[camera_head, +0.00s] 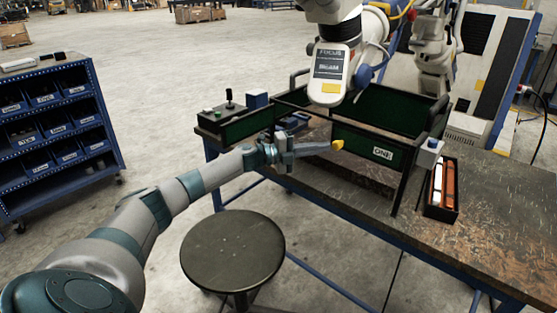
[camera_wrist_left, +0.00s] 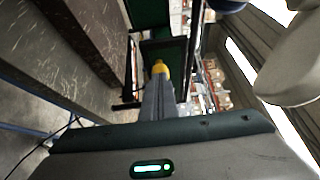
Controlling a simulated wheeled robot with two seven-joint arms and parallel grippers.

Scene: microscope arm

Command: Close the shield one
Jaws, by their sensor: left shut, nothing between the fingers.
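The shield labelled ONE is a dark green panel (camera_head: 365,148) in a black frame on the near side of the workbench, below the microscope head (camera_head: 328,75). My left gripper (camera_head: 337,145) reaches in from the left; its fingers are shut and empty. Its yellow fingertips show just left of the panel's upper left part; I cannot tell whether they touch it. In the left wrist view the shut fingers (camera_wrist_left: 159,68) point at dark green panelling (camera_wrist_left: 176,50) in a black frame. The label is not readable there. My right gripper is not in view.
The workbench (camera_head: 480,215) carries a control box with a joystick (camera_head: 229,107) at left and a black tray (camera_head: 441,205) with white and orange items at right. More green panels (camera_head: 385,104) stand behind. A round stool (camera_head: 232,250) stands in front. A blue bin rack (camera_head: 55,125) is at left.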

